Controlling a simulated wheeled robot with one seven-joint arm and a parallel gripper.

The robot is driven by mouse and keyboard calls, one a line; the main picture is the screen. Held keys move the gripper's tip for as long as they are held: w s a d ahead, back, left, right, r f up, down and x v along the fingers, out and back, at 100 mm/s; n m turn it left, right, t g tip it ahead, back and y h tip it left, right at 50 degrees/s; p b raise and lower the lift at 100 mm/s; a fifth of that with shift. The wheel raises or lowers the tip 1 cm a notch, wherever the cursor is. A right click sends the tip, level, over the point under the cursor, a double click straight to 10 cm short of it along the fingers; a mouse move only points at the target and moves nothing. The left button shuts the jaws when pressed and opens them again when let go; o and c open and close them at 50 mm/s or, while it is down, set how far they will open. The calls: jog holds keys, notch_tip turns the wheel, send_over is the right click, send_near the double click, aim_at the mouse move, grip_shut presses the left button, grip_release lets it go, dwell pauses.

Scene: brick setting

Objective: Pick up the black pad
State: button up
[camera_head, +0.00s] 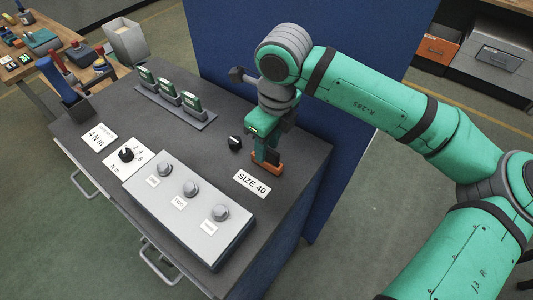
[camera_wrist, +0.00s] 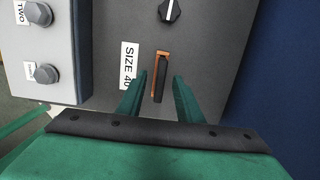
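The black pad (camera_wrist: 158,82) is a narrow dark bar with an orange piece (camera_wrist: 163,55) along its edge and end, lying on the dark grey tabletop beside the "SIZE 40" label. In the wrist view my gripper (camera_wrist: 159,77) is open, with one green finger on each side of the pad and visible gaps between. In the head view my gripper (camera_head: 267,155) points down over the orange piece (camera_head: 267,169). There the fingers mostly hide the pad, and I cannot tell how high the tips are above the table.
A black knob (camera_head: 235,143) stands close to the pad. A grey box with several bolts (camera_head: 190,188) lies to the left. A rack of green items (camera_head: 170,98) is farther back. A blue panel (camera_head: 230,45) rises behind the dark tabletop (camera_head: 190,138).

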jog(key=shift+f, duration=1.05)
jog(key=shift+a, duration=0.1)
grip_shut()
jog(key=shift+r, duration=0.15)
